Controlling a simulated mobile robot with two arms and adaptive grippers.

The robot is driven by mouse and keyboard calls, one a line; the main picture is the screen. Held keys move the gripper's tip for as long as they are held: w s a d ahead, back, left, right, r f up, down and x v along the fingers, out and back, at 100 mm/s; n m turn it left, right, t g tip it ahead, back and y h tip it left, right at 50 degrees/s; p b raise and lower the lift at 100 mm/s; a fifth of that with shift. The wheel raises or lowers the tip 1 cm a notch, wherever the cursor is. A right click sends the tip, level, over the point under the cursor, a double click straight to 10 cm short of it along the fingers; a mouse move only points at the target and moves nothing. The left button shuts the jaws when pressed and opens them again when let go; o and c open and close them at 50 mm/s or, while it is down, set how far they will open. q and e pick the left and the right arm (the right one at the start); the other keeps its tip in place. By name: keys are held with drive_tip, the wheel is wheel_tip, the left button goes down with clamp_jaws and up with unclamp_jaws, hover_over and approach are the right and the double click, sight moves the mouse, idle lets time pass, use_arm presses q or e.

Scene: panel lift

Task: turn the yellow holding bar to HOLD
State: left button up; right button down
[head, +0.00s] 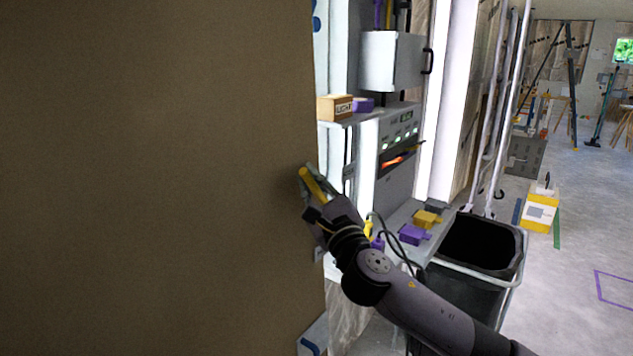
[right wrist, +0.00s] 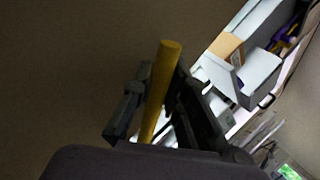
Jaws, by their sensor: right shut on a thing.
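The yellow holding bar (head: 313,183) shows at the right edge of a large brown panel (head: 160,180) in the head view. My right gripper (head: 318,187) is at the bar, its fingers on either side of it. In the right wrist view the bar (right wrist: 160,85) stands tilted between the two fingers of the right gripper (right wrist: 155,105), its upper end sticking out past them. The gripper is shut on the bar. The bar's lower end is hidden by the gripper, and no HOLD mark can be read. My left gripper is not in view.
The panel fills the left half of the head view. Right of it are a shelf with a cardboard box (head: 334,107), a grey cabinet (head: 392,62), purple and yellow blocks on a ledge, and a black bin (head: 480,245) close to my right arm. Open floor lies at far right.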

drive_tip(key=shift+s+f, duration=0.15)
drive_tip(key=c, duration=1.6)
unclamp_jaws()
drive_tip(key=shift+o, duration=0.2)
